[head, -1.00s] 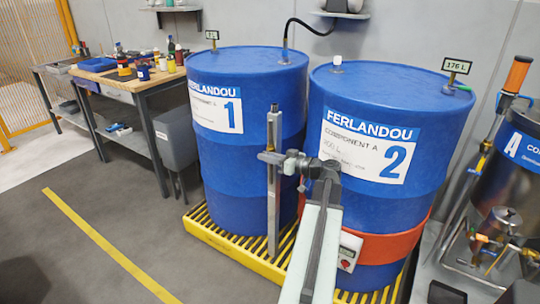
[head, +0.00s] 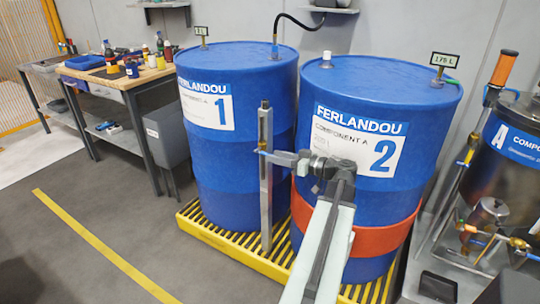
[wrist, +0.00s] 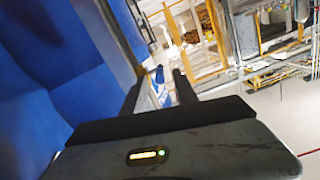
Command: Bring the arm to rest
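A blue drum surface (wrist: 40,60) fills the left of the wrist view.
Drum 1 (head: 235,150) and drum 2 (head: 350,200) stand on a yellow slatted pallet (head: 205,232). A steel tank (head: 515,150) with valves stands at right. A workbench (head: 135,82) is at left. Grey floor with a yellow line (head: 95,240) is clear at lower left.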

